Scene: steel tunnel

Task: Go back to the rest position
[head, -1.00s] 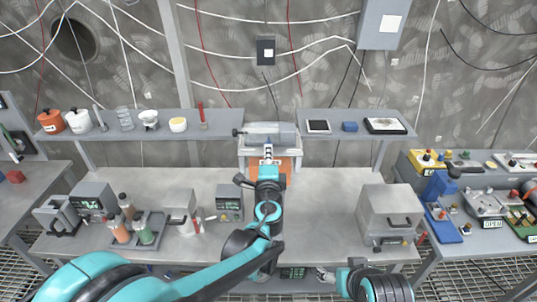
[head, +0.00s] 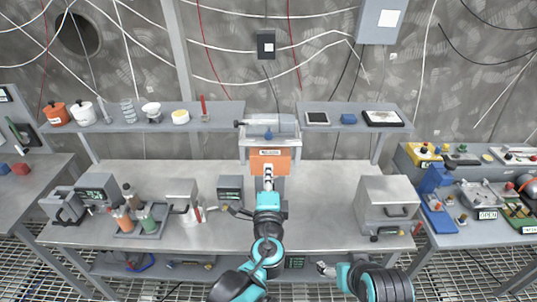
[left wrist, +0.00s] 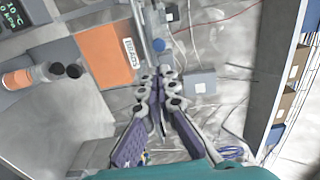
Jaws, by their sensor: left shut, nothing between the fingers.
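My left gripper (head: 268,171) is in the middle of the head view, just in front of an orange box (head: 282,161) with a white label. Its fingers are together and empty. In the left wrist view the gripper (left wrist: 162,78) shows from behind with its fingers closed, and the orange box (left wrist: 104,58) is at its upper left. I cannot tell whether the gripper touches anything. My right gripper (head: 324,269) is small and low in the head view, near the front edge of the workbench (head: 320,215). Its fingers are too small to read.
A grey box-shaped oven (head: 386,200) stands at the bench's right. A bottle rack (head: 140,230) and small instruments stand at its left. A grey machine (head: 268,127) is behind the orange box. Shelves (head: 225,112) hold jars. The middle right of the bench is clear.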

